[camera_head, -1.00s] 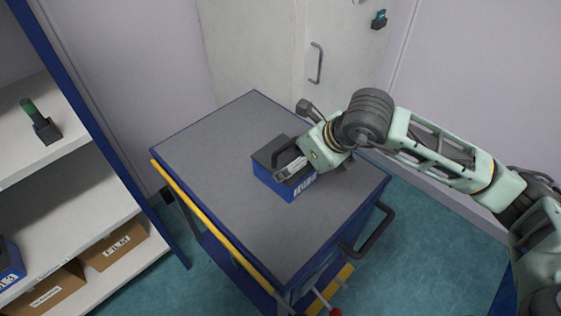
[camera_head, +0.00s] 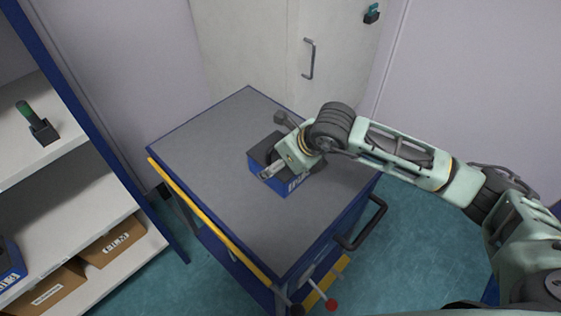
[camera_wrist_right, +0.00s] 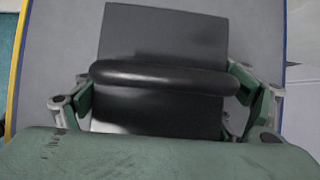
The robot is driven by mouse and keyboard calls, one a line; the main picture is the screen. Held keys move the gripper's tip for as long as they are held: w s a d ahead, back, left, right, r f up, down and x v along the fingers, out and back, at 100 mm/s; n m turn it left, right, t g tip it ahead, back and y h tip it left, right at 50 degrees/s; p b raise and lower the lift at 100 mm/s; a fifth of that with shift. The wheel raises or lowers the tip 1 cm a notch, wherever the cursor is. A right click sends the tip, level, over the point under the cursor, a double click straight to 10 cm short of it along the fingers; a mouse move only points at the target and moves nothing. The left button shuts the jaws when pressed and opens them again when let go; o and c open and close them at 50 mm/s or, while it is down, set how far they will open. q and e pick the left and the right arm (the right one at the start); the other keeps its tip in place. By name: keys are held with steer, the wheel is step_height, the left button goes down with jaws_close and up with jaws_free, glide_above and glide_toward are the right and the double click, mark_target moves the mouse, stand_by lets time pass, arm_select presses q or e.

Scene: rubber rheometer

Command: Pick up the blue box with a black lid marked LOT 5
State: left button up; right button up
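The blue box (camera_head: 262,180) with a black lid (camera_head: 260,151) sits on the grey top of the cart. White lettering shows on its front, but my right gripper partly covers it and I cannot read the lot number. In the right wrist view the black lid (camera_wrist_right: 165,32) and its thick black handle (camera_wrist_right: 165,78) fill the middle. My right gripper (camera_head: 270,172) is just over the box. Its fingers (camera_wrist_right: 162,98) stand apart, one near each end of the handle. Contact is unclear. My left gripper is out of view.
The cart top (camera_head: 210,140) is otherwise clear. The cart has a yellow edge and a black handle (camera_head: 365,225). Shelves at the left hold a green-topped tool (camera_head: 38,122), cardboard boxes (camera_head: 112,243) and another blue box (camera_head: 10,262). A cabinet door stands behind.

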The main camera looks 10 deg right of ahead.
steer(key=c, duration=1.1)
steer(key=shift+r, duration=0.15)
steer(key=shift+w+r, duration=0.1)
